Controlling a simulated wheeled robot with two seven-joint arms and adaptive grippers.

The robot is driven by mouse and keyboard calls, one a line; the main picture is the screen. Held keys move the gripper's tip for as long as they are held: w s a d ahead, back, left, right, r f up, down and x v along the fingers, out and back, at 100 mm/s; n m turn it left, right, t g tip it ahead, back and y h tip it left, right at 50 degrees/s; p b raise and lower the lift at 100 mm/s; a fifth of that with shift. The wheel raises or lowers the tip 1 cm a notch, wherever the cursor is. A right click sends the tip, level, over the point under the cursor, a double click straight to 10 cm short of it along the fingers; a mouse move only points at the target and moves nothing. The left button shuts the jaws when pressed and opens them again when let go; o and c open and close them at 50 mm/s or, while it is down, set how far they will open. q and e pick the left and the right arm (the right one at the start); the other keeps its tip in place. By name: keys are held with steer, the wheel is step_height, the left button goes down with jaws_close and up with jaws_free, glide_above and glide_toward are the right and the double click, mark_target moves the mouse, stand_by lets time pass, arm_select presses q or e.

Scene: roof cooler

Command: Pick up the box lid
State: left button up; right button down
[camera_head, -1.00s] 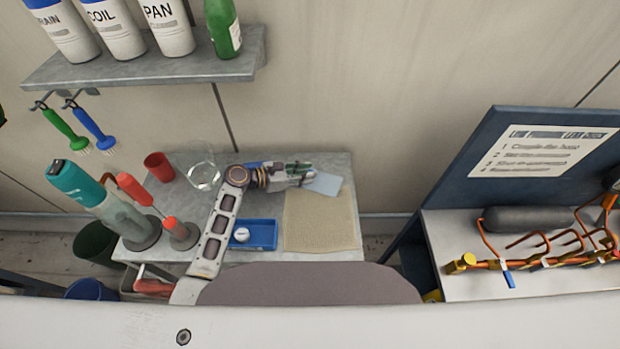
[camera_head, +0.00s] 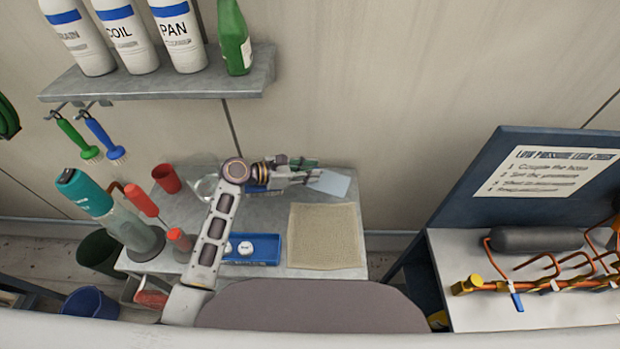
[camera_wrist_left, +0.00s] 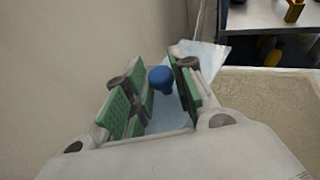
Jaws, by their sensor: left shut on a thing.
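The box lid (camera_head: 331,182) is a flat, pale blue, see-through plate. It also shows in the left wrist view (camera_wrist_left: 205,54), with a round blue knob (camera_wrist_left: 161,79) on it. My left gripper (camera_head: 307,178) reaches over the back of the grey table and is shut on the lid by the knob, between its green pads (camera_wrist_left: 158,92). The lid appears held above the table, near the wall. A blue open box (camera_head: 262,250) with white round things in it stands on the table, partly hidden by my left arm. My right gripper is not in view.
A beige mat (camera_head: 325,237) lies right of the blue box. A glass jar (camera_head: 204,190), a red cup (camera_head: 166,179) and a teal-topped bottle (camera_head: 85,193) stand on the left. A shelf with bottles (camera_head: 160,85) hangs above. A manifold bench (camera_head: 470,311) stands at the right.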

arm_select(q)
steer(key=shift+r, duration=0.6)
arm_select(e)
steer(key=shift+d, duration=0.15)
